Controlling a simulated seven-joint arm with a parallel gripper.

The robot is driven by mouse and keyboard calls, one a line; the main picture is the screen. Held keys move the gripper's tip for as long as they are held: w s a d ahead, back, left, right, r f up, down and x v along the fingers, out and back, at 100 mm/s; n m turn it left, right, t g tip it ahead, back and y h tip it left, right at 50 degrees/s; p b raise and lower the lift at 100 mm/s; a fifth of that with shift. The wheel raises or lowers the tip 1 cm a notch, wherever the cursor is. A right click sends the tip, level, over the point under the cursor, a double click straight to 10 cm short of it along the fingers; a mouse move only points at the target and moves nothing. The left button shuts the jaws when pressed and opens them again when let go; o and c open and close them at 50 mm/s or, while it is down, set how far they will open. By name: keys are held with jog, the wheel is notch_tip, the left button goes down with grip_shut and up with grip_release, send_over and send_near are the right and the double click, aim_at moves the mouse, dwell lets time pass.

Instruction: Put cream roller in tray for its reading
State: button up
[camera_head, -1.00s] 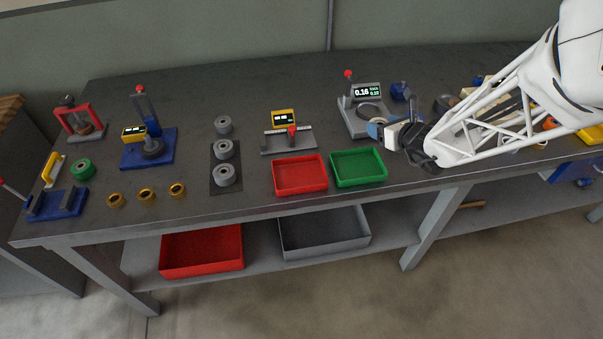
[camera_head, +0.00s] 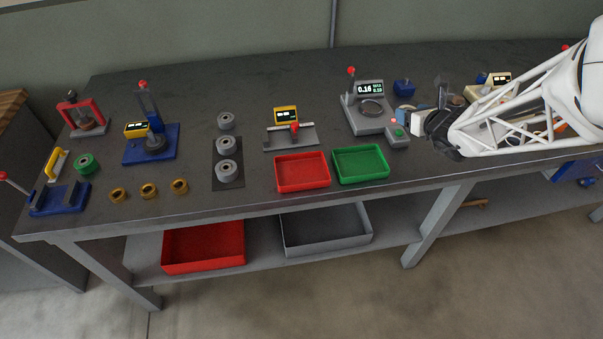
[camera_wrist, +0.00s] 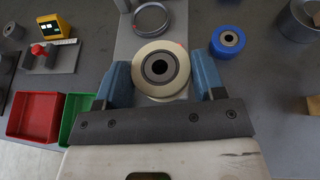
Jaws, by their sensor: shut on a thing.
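The cream roller (camera_wrist: 161,86), a thick ring with a dark hub, is between the blue fingers of my gripper (camera_wrist: 163,82) in the wrist view, and my gripper is shut on it. In the head view my gripper (camera_head: 412,119) is just right of the grey gauge (camera_head: 362,122), whose display reads 0.16 above a smaller 0.10. The gauge's ring (camera_wrist: 151,18) is empty. The red tray (camera_head: 302,187) and the green tray (camera_head: 361,180) stand empty side by side at the front edge, left of my gripper.
A blue roller (camera_wrist: 228,40) lies right of the held roller. A yellow-display gauge (camera_head: 287,116) stands behind the red tray. Grey rollers (camera_head: 229,171) and brass rings (camera_head: 180,186) are farther left. A red bin (camera_head: 203,260) and a grey bin (camera_head: 325,245) sit below.

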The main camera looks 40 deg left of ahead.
jog(key=w+d+r+m+t+h, duration=0.25)
jog(key=w+d, duration=0.35)
jog(key=d, duration=0.4)
jog(key=w+d+r+m+t+h, duration=0.1)
jog(key=w+d+r+m+h, duration=0.25)
jog(key=w+d, duration=0.4)
jog(key=w+d+r+m+t+h, duration=0.2)
jog(key=w+d+m+h, duration=0.2)
jog(key=d, duration=0.7)
jog(key=s+a+f+n+y, duration=0.1)
jog(key=s+a+f, duration=0.3)
jog(key=s+a, duration=0.85)
jog(key=s+a+f+n+y, duration=0.2)
jog(key=s+a+f, duration=0.2)
jog(key=s+a, duration=0.8)
jog(key=s+a+f+n+g+y, duration=0.1)
jog(key=s+a+y, duration=0.1)
jog(key=s, duration=0.7)
jog(key=s+a+f+n+g+y, duration=0.1)
jog(key=s+a, duration=0.3)
jog(key=s, duration=0.6)
jog(key=s+a+f+n+g+y, duration=0.2)
jog(key=s+a+n, duration=0.1)
jog(key=s, duration=0.7)
jog(key=shift+s+a+f+y, duration=0.15)
jog(key=shift+s+f+y, duration=0.1)
jog(key=shift+y, duration=0.15)
